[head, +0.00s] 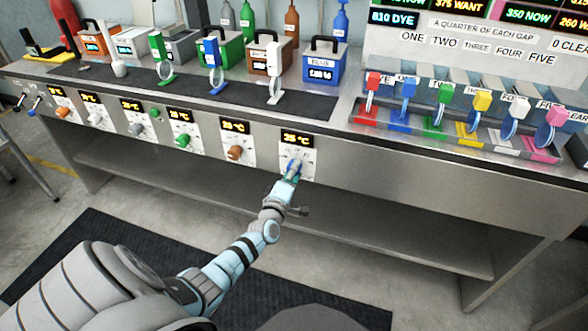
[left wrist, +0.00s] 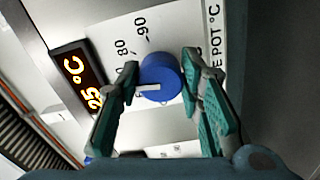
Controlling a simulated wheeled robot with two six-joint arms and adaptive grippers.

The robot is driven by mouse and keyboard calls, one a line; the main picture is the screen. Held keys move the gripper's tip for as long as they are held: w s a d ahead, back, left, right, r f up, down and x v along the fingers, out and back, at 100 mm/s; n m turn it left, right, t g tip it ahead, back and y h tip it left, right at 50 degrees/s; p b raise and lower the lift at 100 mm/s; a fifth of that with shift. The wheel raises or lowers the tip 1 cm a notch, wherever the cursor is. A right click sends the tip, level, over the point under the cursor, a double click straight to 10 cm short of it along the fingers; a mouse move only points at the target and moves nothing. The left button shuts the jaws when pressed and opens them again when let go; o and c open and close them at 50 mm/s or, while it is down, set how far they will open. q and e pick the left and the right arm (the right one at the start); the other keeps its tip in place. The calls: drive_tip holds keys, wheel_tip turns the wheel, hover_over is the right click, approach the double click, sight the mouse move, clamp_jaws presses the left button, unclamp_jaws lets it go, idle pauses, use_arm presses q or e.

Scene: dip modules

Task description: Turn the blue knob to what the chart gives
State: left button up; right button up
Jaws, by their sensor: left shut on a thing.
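The blue knob (left wrist: 162,72) sits on a white dial plate with printed numbers, 80 and 90 among them, and the words "POT °C". Its white pointer line points to the left in the left wrist view. My left gripper (left wrist: 160,86) is shut on the knob, one finger on each side. In the head view my left gripper (head: 292,174) covers most of the knob at the rightmost dial panel. A display (head: 297,139) above the dial reads 25 °C. The chart board (head: 470,40) stands at the upper right, partly cut off. My right gripper is not in view.
Coloured dip modules (head: 445,95) stand in a rack at right.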

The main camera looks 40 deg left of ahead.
use_arm(q)
drive_tip(key=shift+f+m+p, duration=0.15)
drive_tip(key=shift+m+p, duration=0.7)
drive_tip(key=shift+m, duration=2.15)
drive_tip(key=o, duration=1.2)
drive_tip(key=shift+c, duration=0.2)
drive_tip(key=v, duration=1.2)
